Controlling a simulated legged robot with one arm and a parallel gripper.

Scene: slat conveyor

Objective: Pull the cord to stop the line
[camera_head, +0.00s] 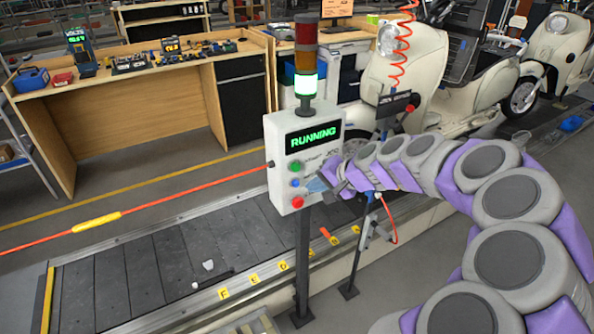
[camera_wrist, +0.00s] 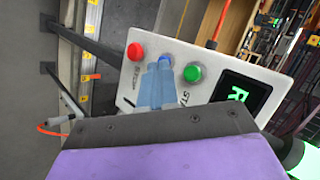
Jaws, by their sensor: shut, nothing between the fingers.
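The orange-red pull cord (camera_head: 190,191) runs taut from the left side of the control box (camera_head: 279,141) toward the lower left, with a yellow sleeve (camera_head: 97,223) on it. In the wrist view a short stretch of cord (camera_wrist: 219,22) rises behind the box (camera_wrist: 215,85). The box display reads RUNNING in green, and the stack light (camera_head: 305,84) above is lit green. My gripper (camera_head: 316,186) is shut and empty in front of the panel, beside the buttons and apart from the cord. In the wrist view its pale blue fingers (camera_wrist: 158,72) overlap the blue button; contact cannot be told.
The slat conveyor (camera_head: 110,278) lies below the cord, with small white pieces on it. A workbench (camera_head: 150,70) stands behind. Cream scooters (camera_head: 450,85) and a red coiled hose (camera_head: 403,35) are at the right. The space around the yellow sleeve is clear.

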